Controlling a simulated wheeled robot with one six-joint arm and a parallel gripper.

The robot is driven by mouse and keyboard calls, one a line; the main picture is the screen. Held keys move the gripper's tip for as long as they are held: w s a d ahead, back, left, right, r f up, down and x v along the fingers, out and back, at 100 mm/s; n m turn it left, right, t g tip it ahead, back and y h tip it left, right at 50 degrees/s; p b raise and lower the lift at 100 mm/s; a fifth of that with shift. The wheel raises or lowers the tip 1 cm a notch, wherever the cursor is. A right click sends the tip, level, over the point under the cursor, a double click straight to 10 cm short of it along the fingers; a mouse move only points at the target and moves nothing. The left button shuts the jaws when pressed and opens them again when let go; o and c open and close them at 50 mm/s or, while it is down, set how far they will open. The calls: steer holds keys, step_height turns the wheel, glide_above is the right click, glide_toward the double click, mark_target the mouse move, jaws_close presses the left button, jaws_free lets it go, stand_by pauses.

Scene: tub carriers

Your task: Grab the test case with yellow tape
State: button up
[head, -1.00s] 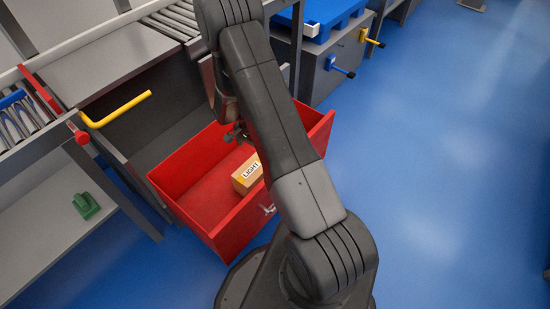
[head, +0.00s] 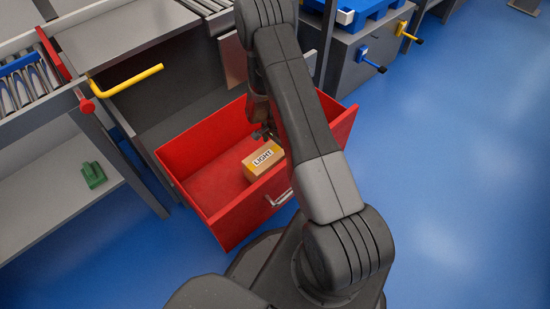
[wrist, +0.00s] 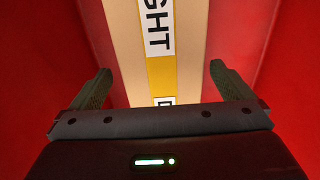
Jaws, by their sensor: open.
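The test case is a small tan box (head: 262,161) with yellow tape and a white label reading "LIGHT". It lies in the open red drawer (head: 207,190). In the wrist view the box (wrist: 188,60) fills the middle, its yellow tape (wrist: 176,78) running across it. My gripper (wrist: 160,85) is open, its two dark fingers on either side of the box's width, with nothing held. In the head view my gripper (head: 264,134) is small and partly hidden by my arm, just above the far edge of the box.
The drawer's red walls stand close around the box. A yellow bar handle (head: 128,82) sticks out at the upper left. A green object (head: 93,175) lies on the lower shelf at left. Blue floor is clear on the right.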

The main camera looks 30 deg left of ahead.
steer(key=f, duration=0.1)
steer(key=f+b, duration=0.1)
steer(key=f, duration=0.3)
steer(key=shift+s+a+f, duration=0.1)
steer(key=shift+s+a, duration=0.05)
steer(key=shift+s, duration=0.1)
steer(key=shift+c, duration=0.4)
steer(key=c, duration=1.4)
